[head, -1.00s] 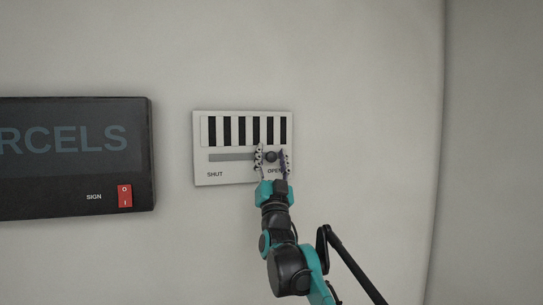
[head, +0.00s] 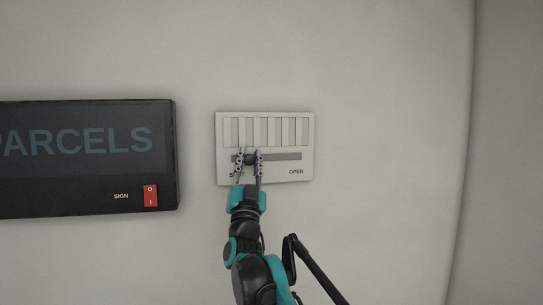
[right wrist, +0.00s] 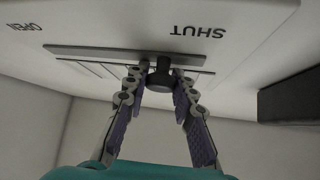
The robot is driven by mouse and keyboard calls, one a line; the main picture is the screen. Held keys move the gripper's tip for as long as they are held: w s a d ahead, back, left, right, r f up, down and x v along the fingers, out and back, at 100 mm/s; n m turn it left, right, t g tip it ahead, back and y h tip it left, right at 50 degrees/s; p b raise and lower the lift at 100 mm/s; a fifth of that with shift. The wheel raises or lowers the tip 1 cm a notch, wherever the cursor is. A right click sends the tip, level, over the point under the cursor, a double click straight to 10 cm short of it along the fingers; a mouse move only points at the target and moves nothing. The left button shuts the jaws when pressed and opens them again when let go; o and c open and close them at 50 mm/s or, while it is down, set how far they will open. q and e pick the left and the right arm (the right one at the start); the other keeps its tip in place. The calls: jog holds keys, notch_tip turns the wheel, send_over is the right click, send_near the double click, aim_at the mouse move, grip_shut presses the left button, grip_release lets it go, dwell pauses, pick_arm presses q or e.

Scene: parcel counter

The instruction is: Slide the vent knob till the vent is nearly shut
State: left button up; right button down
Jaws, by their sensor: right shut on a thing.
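The white vent panel (head: 307,150) is on the wall in the head view, with a row of upright slots (head: 263,131) that show light grey and no black gaps. Its dark round knob (head: 251,158) sits towards the left, SHUT end of the horizontal track (head: 284,156). My right gripper (head: 248,160) is shut on the knob, one finger on each side, and its finger covers most of the SHUT label. The right wrist view shows the knob (right wrist: 158,80) between the fingers, near the upside-down SHUT label. My left gripper is not in view.
A dark PARCELS sign box (head: 90,165) with a red rocker switch (head: 150,195) is on the wall left of the vent. The wall (head: 390,120) right of and above the vent is bare.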

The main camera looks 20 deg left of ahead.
jog(key=shift+s+a, duration=0.1)
jog(key=shift+a, duration=0.05)
jog(key=c, duration=1.2)
grip_release()
jog(key=v, duration=1.2)
